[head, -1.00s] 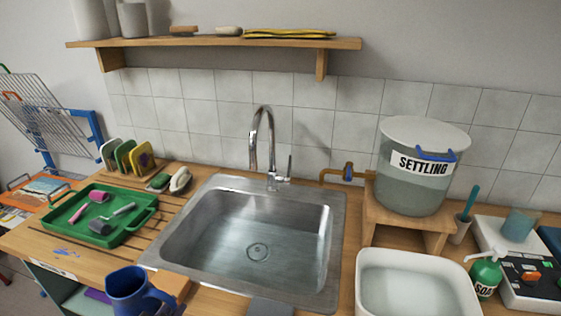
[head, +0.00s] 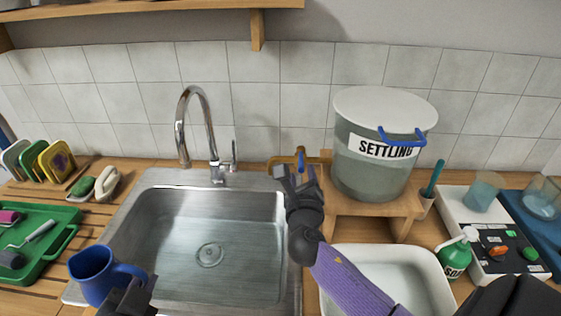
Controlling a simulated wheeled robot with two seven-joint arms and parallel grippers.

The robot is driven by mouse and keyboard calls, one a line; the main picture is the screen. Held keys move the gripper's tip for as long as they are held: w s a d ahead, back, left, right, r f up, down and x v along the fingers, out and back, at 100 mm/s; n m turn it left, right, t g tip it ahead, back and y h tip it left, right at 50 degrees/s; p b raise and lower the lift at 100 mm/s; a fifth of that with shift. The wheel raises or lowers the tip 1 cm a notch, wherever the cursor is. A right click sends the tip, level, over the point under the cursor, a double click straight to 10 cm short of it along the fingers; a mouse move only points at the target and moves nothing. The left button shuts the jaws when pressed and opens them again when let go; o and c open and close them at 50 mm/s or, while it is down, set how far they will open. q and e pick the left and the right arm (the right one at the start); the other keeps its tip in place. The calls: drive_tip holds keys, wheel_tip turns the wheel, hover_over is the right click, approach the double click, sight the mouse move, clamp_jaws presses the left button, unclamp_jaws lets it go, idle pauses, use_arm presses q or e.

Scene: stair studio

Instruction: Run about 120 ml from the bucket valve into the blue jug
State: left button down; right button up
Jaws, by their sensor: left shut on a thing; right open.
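The blue jug (head: 92,276) is upright at the lower left, over the counter by the sink's left front corner. My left gripper (head: 132,284) is shut on the jug at its handle; the fingertips are partly hidden. The clear bucket (head: 367,172), labelled SETTLING, stands on a wooden stand with a white lid and blue handle. A brass pipe (head: 279,162) with a blue-handled valve (head: 301,156) comes from its left side over the sink's back right. My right gripper (head: 298,175) is open, just in front of the valve and partly covering it; contact cannot be told.
The steel sink (head: 143,212) with a chrome tap (head: 181,126) is central and empty. A white basin (head: 333,254) lies front right, by a green soap bottle (head: 455,256). A green tray (head: 62,238) with rollers is at left.

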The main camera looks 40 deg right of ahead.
sight(300, 151)
drive_tip(key=b+x, duration=0.1)
drive_tip(key=x, duration=0.4)
drive_tip(key=shift+w+d, duration=0.15)
drive_tip(key=shift+w, duration=0.05)
drive_tip(key=shift+c, duration=0.3)
clamp_jaws()
drive_tip(key=shift+f, duration=0.1)
idle(0.8)
